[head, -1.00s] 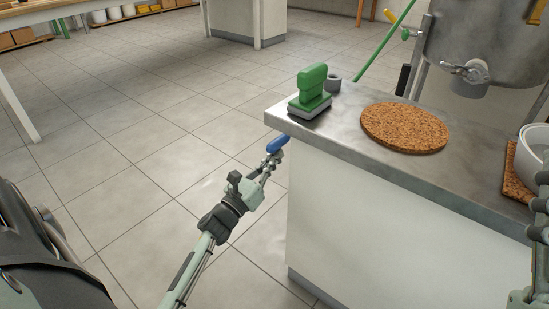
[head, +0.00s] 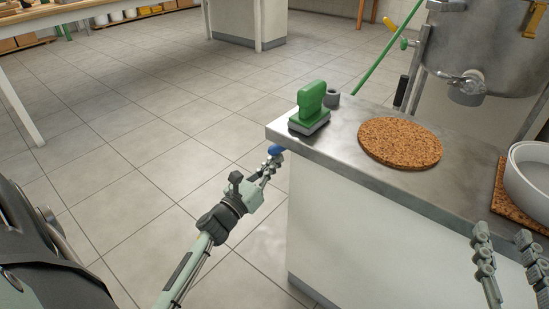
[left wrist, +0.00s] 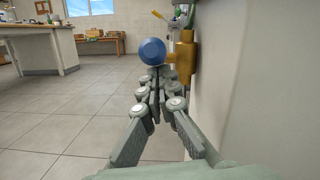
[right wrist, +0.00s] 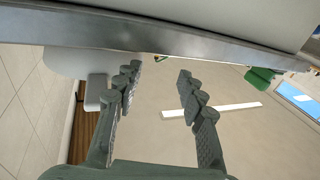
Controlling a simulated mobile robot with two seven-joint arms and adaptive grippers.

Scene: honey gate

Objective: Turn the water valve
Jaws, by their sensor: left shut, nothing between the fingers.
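The water valve has a blue handle (left wrist: 152,51) on a brass body (left wrist: 185,57), mounted on the side of the white counter in the left wrist view. In the head view only a bit of the blue handle (head: 277,149) shows at the counter's left end; the brass body is hidden there. My left gripper (head: 273,162) is shut and empty. Its fingertips (left wrist: 157,74) are right at the lower edge of the blue handle; I cannot tell whether they touch. My right gripper (head: 505,238) is open and empty, beside the counter's front edge; its spread fingers also show in the right wrist view (right wrist: 160,75).
The steel countertop (head: 345,150) carries a green-handled tool (head: 312,105), a small grey ring (head: 332,98), a cork mat (head: 400,142) and a white bowl (head: 530,175). A steel tank (head: 480,50) stands behind. The tiled floor left of the counter is clear.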

